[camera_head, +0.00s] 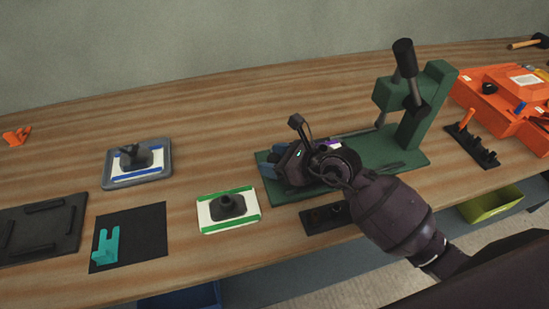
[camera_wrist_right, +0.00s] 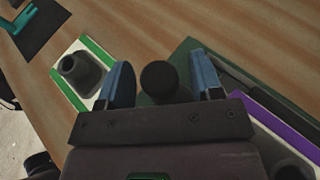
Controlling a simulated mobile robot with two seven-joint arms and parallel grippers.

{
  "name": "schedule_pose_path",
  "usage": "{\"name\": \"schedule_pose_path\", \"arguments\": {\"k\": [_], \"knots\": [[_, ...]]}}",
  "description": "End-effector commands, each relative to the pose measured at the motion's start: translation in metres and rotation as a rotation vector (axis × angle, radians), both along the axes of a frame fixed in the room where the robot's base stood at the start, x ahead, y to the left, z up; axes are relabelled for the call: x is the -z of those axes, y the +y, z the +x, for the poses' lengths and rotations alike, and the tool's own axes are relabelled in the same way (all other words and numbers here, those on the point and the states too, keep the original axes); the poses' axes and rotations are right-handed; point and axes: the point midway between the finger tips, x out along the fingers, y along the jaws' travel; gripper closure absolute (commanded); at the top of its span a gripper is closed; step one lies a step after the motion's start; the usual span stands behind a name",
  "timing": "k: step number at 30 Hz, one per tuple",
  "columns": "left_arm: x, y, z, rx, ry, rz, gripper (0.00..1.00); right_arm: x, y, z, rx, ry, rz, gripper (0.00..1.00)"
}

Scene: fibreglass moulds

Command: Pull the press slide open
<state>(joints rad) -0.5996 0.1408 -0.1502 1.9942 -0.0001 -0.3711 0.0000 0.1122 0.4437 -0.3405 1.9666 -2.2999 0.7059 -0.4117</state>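The green press has a flat base (camera_head: 400,165), an upright column and a lever with a black handle (camera_head: 403,58). My right gripper (camera_head: 270,165) is over the left end of the base and hides much of the slide area. In the right wrist view my right gripper (camera_wrist_right: 160,60) is open, with one blue finger on each side of a round black knob (camera_wrist_right: 159,80). A small gap shows on both sides of the knob. A white part with a purple strip (camera_wrist_right: 285,122) lies to the right of the fingers. My left gripper is not in view.
A green-edged white card with a dark piece (camera_head: 229,205) lies left of the press. A grey tray (camera_head: 138,178), a black mat with a teal piece (camera_head: 106,242) and a dark panel (camera_head: 45,225) are further left. A black rack (camera_head: 472,146) and orange case (camera_head: 505,98) are right.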

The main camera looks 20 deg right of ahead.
Motion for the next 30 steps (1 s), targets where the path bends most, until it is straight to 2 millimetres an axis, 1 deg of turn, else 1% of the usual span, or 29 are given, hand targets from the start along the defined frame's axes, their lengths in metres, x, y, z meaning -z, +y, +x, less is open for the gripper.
{"name": "schedule_pose_path", "arguments": {"k": [6, 10, 16, 21, 27, 30], "knots": [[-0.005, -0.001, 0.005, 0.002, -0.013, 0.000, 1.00, -0.001, -0.001, -0.001, 0.001, -0.002, 0.000, 0.40], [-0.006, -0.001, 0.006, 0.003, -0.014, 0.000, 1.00, -0.005, -0.008, -0.007, 0.001, -0.002, 0.000, 0.40], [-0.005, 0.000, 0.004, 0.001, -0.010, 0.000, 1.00, -0.018, -0.030, -0.029, 0.001, -0.002, -0.002, 0.40], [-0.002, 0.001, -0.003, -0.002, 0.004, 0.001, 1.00, -0.029, -0.050, -0.050, 0.001, 0.000, -0.002, 0.40], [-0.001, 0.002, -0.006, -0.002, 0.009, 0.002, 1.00, -0.038, -0.066, -0.065, 0.001, 0.000, -0.002, 0.40], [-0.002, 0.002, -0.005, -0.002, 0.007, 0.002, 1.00, -0.041, -0.069, -0.069, 0.000, -0.001, 0.001, 0.40]]}}
